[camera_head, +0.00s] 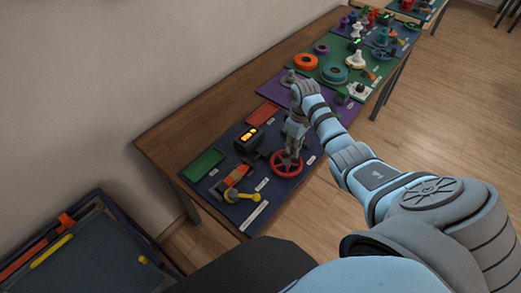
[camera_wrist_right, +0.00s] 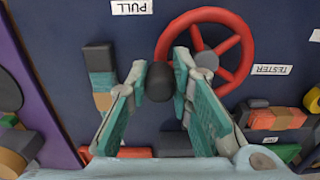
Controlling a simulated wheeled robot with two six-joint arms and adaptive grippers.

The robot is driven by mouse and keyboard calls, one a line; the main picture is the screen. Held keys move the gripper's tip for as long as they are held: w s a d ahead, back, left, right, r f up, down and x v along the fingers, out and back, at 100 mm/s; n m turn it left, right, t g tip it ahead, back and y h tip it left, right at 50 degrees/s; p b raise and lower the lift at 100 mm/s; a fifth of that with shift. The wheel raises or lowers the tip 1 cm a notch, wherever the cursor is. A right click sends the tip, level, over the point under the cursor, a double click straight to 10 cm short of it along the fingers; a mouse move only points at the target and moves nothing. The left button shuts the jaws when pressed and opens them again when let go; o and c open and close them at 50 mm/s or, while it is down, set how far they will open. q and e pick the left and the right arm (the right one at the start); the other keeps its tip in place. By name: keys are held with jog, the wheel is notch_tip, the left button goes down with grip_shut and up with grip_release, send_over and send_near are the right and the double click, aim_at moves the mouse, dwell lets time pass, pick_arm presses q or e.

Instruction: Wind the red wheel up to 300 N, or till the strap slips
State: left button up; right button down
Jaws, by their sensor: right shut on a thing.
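The red wheel (camera_head: 286,176) stands on the dark blue mat near the front of the table. It also shows in the wrist view (camera_wrist_right: 242,65), with spokes, a grey hub and a dark knob (camera_wrist_right: 160,84) at its rim. My right gripper (camera_head: 291,152) reaches it from above. In the wrist view its teal-padded fingers (camera_wrist_right: 159,76) are shut on the dark knob. A black box with a lit yellow-orange display (camera_head: 253,134) stands behind the wheel; its reading is too small to tell. I cannot make out the strap. My left gripper is not in view.
A green tray (camera_head: 204,163) and a red tray (camera_head: 262,113) lie on the mat. Orange and dark blocks (camera_head: 236,178) and a yellow piece (camera_head: 240,196) sit left of the wheel. Green and purple mats with many parts fill the far table. A wall borders the left.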

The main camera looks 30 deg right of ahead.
dwell(0.4)
jog(key=c, duration=1.3)
grip_release()
jog(key=shift+c, duration=0.2)
